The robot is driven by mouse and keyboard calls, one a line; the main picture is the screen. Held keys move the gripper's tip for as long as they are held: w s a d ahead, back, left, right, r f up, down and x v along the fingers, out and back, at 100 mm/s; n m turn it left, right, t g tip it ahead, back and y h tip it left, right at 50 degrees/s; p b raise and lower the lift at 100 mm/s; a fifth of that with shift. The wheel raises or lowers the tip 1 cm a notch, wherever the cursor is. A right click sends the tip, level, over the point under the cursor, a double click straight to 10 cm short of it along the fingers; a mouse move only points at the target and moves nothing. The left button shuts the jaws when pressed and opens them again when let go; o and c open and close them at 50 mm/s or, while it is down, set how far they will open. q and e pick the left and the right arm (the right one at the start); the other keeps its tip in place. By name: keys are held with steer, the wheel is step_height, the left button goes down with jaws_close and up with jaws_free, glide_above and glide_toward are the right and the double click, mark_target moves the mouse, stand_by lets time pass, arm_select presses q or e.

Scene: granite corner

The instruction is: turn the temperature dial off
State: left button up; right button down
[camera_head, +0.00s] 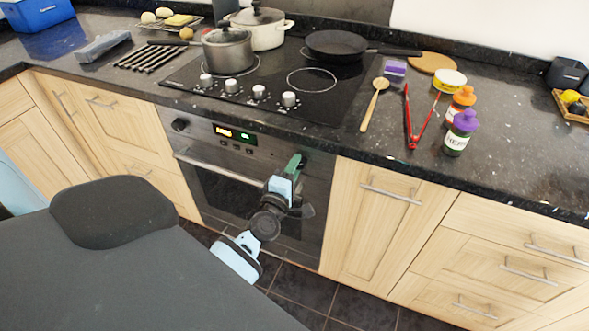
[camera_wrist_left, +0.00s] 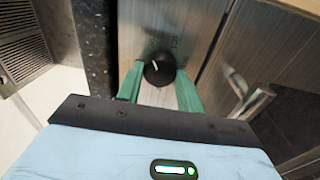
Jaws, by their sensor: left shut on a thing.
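The temperature dial is a round black knob (camera_wrist_left: 159,71) with a short white mark, on the brushed steel oven panel in the left wrist view. The mark points up and slightly left there. My left gripper (camera_wrist_left: 159,83) has its green fingers on either side of the dial, shut on it. In the head view my left gripper (camera_head: 297,163) is at the right end of the oven's panel (camera_head: 265,146), and it hides the dial. My right gripper is not in view.
Another black knob (camera_head: 180,124) and a lit display (camera_head: 233,134) are on the panel's left. The oven door handle (camera_head: 220,168) runs below. Above, the hob (camera_head: 270,88) carries pots and a frying pan (camera_head: 336,45).

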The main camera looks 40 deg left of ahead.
arm_select(q)
steer(key=n, duration=0.6)
steer(key=shift+d+n+y, duration=0.1)
steer(key=shift+n+y, duration=0.2)
steer(key=shift+n, duration=0.1)
steer(key=n, duration=0.5)
steer(key=shift+g, duration=0.4)
steer(key=shift+n, duration=0.3)
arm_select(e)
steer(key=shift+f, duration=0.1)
arm_select(q)
steer(key=o, duration=1)
steer(key=shift+d, duration=0.1)
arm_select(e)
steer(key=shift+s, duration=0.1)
